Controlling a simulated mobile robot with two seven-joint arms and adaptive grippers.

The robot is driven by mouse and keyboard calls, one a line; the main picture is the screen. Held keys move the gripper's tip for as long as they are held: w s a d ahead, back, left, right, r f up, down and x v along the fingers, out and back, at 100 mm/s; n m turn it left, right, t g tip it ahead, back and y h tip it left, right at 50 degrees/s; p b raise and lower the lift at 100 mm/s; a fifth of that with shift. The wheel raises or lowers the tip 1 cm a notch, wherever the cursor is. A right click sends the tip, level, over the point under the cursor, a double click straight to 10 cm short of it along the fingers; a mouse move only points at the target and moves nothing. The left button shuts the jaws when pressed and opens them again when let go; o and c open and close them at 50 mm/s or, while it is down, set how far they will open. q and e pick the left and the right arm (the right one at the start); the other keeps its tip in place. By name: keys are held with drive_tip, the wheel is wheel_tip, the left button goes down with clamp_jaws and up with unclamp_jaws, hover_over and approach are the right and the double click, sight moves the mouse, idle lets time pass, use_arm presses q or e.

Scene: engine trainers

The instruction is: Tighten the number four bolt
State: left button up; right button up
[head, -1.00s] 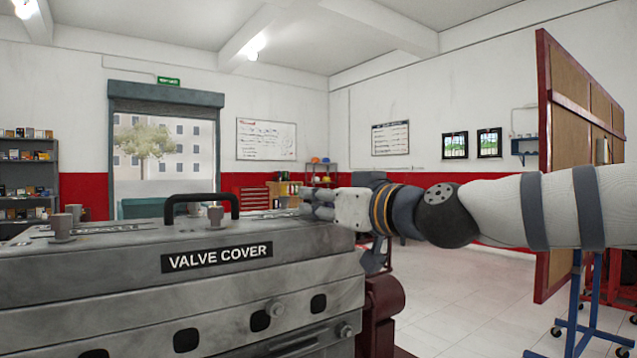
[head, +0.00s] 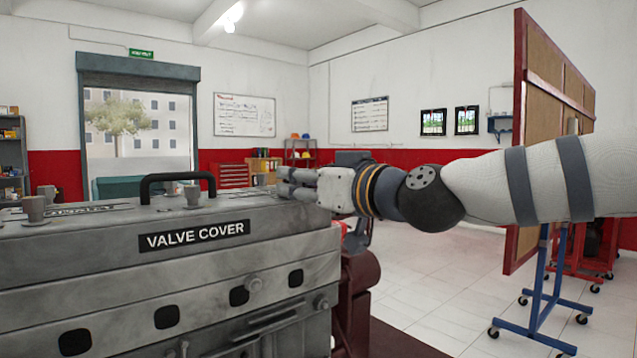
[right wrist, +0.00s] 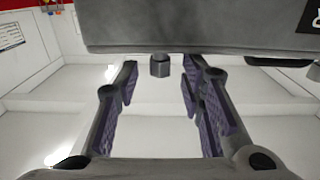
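The grey engine block with its valve cover (head: 120,265) fills the left of the head view. A black handle (head: 178,179) and several grey hex-headed bolts stand on top, among them a near bolt (head: 192,195) and a left bolt (head: 33,208). A small bolt (head: 262,179) shows just left of my right gripper (head: 290,183), which is over the cover's right end. In the right wrist view, my right gripper (right wrist: 160,92) is open, with a hex bolt head (right wrist: 160,65) beyond and between its parted fingertips, apart from both. I cannot tell which bolt is number four. My left gripper is out of view.
A dark red stand part (head: 360,290) is at the engine's right. A red-framed board (head: 545,120) on a blue wheeled stand (head: 540,300) is at the right. Pale tiled floor (head: 440,270) lies clear between them. Shelves and a red tool chest (head: 233,174) are far behind.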

drive_tip(key=v, duration=1)
wheel_tip(320, 180, down, 26)
drive_tip(key=s+m+g+h, duration=0.1)
drive_tip(key=m+g+h, duration=0.2)
drive_tip(key=g, duration=0.2)
drive_tip(key=s+d+f+m+g+h, duration=0.1)
drive_tip(key=s+f+g, duration=0.1)
drive_tip(key=s+f, duration=0.35)
drive_tip(key=s+d+f+m+g+h, duration=0.1)
drive_tip(key=s+f, duration=0.2)
drive_tip(key=f, duration=0.6)
drive_tip(key=s+d+f+m+g+h, duration=0.1)
drive_tip(key=s+d+f+g, duration=0.2)
drive_tip(key=s+f, duration=0.5)
drive_tip(key=s+d+f+g+h, duration=0.2)
drive_tip(key=s+d+f, duration=0.2)
drive_tip(key=s+f, duration=0.45)
drive_tip(key=s+d+g+h, duration=0.1)
drive_tip(key=s+d+g, duration=0.1)
drive_tip(key=s, duration=0.7)
drive_tip(key=s+d+f+m+g+h, duration=0.1)
drive_tip(key=s+d+g, duration=0.1)
drive_tip(key=s+d, duration=0.3)
drive_tip(key=s, duration=0.4)
drive_tip(key=shift+s+p, duration=0.35)
drive_tip(key=shift+s, duration=0.05)
drive_tip(key=shift+w, duration=0.1)
